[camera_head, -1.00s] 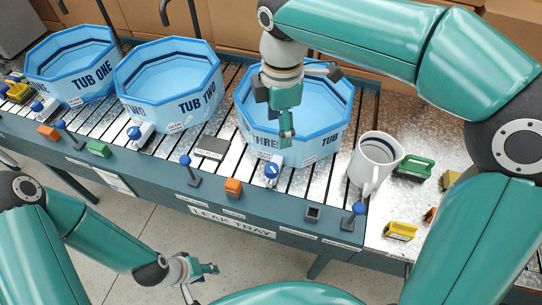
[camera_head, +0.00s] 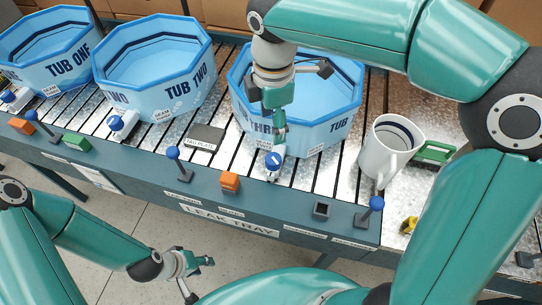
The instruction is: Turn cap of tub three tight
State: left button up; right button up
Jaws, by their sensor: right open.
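Tub three (camera_head: 325,118) is a pale blue octagonal tub on the slatted tray, right of tub two. Its blue cap (camera_head: 272,160) sits on a small white fitting at the tub's front foot. My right gripper (camera_head: 279,135) is open and points down in front of tub three's wall, just above the cap. It looks apart from the cap, though the gap is small. My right gripper hides part of the tub's label. My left gripper (camera_head: 198,276) is open and empty, low in front of the tray, above the floor.
Tub two (camera_head: 155,75) and tub one (camera_head: 45,55) stand to the left with similar capped fittings. A white mug (camera_head: 388,150) stands right of tub three. Blue-knobbed levers (camera_head: 174,155) and an orange block (camera_head: 230,181) line the tray's front edge (camera_head: 230,219).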

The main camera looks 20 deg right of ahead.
aim_at(272, 157)
notch_tip(272, 157, down, 13)
jog(key=shift+f+b, duration=0.2)
jog(key=shift+b, duration=0.1)
jog(key=c, duration=1)
jog(key=shift+a, duration=0.1)
jog(key=shift+c, duration=0.7)
